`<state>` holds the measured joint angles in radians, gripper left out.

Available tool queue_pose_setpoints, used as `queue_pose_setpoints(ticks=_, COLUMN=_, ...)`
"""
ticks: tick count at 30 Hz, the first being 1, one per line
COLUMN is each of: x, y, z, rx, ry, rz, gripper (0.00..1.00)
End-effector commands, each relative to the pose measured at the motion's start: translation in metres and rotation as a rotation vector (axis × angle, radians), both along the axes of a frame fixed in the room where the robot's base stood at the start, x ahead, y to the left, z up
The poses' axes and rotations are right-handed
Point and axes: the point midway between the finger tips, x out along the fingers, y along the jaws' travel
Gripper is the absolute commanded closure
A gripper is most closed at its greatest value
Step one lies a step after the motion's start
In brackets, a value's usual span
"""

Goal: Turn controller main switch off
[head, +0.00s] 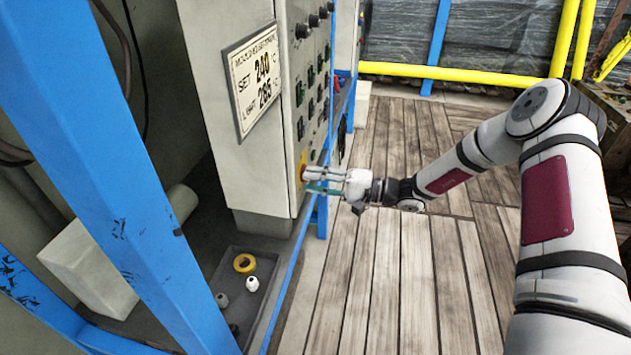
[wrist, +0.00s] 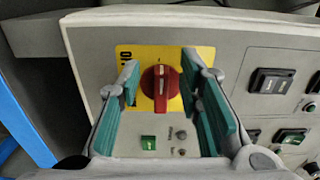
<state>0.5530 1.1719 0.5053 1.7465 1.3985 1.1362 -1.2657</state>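The controller main switch (wrist: 160,82) is a red rotary knob on a yellow plate (wrist: 124,52), in the wrist view. Its grip bar stands roughly upright in the picture. In the head view only part of the yellow plate (head: 302,165) shows at the lower end of the controller cabinet (head: 222,120); the knob is hidden there. My gripper (wrist: 162,90) is open, with its teal-padded fingers on either side of the knob and a gap on both sides. In the head view my gripper (head: 310,180) reaches the panel from the right.
A blue post (head: 110,160) stands at left. A green button (wrist: 148,142) sits below the knob; black switches (wrist: 270,82) are right. The plank floor (head: 385,260) is clear.

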Motion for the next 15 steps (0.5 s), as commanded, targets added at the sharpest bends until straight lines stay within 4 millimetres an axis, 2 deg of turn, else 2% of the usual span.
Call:
queue_pose_setpoints(ticks=5, x=0.000, y=-0.002, z=0.001, rx=0.001, ry=0.000, rz=-0.001, gripper=0.68)
queue_pose_setpoints(ticks=8, x=-0.003, y=-0.011, z=0.001, rx=0.001, ry=-0.001, rz=-0.002, gripper=0.68)
queue_pose_setpoints(ticks=15, x=-0.016, y=-0.055, z=0.000, rx=-0.001, ry=-0.001, rz=-0.005, gripper=0.68)
